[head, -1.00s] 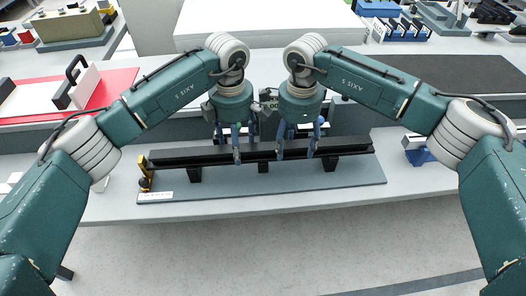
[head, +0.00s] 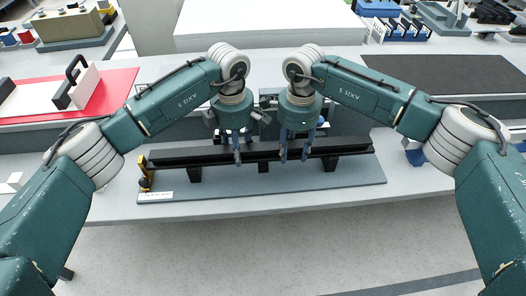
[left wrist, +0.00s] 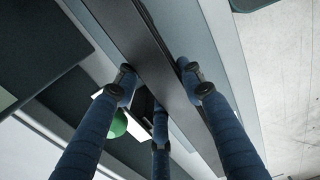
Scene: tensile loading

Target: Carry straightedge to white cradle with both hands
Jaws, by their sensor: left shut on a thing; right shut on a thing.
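The straightedge looks to be the long black bar (head: 345,147), lying level on black supports over a grey board. In the left wrist view the dark bar (left wrist: 150,50) runs diagonally between the fingers. My left gripper (head: 237,148) is shut on the bar left of its middle, with fingers on both sides. My right gripper (head: 294,149) is shut on the bar a short way to the right. The bar's middle is partly hidden by the hands. A white block with a black handle (head: 84,87) stands on a red mat at left; I cannot tell whether it is the white cradle.
The grey board (head: 290,184) lies near the table's front edge. A yellow and black piece (head: 146,174) stands at the bar's left end. A large white block (head: 270,25) is at the back. A dark mat (head: 440,75) lies bare at the right.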

